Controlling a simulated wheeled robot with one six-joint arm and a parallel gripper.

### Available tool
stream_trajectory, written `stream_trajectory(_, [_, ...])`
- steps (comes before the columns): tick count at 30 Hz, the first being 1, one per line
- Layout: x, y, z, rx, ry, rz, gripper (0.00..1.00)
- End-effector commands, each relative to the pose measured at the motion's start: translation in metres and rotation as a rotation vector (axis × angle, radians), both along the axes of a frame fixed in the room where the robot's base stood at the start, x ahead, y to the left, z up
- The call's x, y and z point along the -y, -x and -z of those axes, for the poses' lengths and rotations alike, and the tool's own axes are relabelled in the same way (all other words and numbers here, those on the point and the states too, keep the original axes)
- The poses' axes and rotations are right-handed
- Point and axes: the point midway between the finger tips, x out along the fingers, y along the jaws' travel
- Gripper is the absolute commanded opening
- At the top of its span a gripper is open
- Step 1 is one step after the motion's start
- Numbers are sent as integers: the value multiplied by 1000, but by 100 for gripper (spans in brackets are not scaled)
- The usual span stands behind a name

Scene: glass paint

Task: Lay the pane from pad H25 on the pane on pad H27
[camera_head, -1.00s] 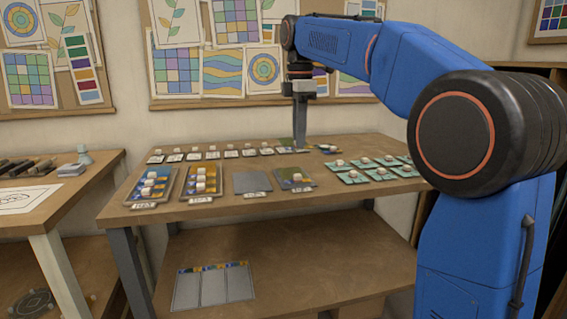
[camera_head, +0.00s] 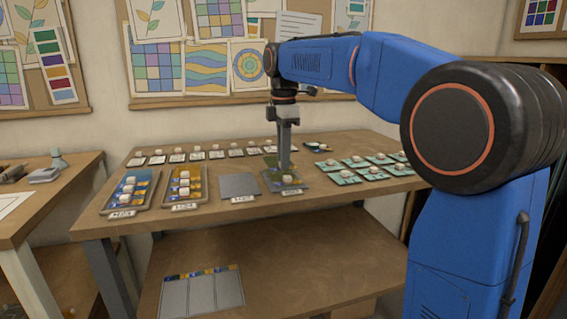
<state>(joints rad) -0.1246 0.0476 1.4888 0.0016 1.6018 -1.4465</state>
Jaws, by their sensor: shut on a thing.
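My gripper (camera_head: 284,166) points straight down over the right-hand pad (camera_head: 301,187) of the front row on the table. It is shut, and a thin greenish pane (camera_head: 271,162) shows at its fingertips. The held pane looks low over that pad; I cannot tell whether it touches anything. A pale knob (camera_head: 288,179) shows on the pane on the pad, which is partly hidden. Just left is a bare grey pad (camera_head: 239,186). The pad labels are too small to read with certainty.
Two trays (camera_head: 103,207) (camera_head: 165,203) of coloured panes with pale knobs stand at the front left. A row of small pale pieces (camera_head: 199,151) runs along the back. Several teal cards (camera_head: 346,178) with pale pieces lie to the right. A side table (camera_head: 60,200) stands left.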

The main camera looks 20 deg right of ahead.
Motion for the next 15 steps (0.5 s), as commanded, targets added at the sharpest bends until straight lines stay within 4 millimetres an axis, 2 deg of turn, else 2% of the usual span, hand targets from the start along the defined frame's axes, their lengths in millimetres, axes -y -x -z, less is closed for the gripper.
stream_trajectory(4, [0,0,18,-1,0,0,0])
stream_trajectory(15, [0,0,22,0,0,0,0])
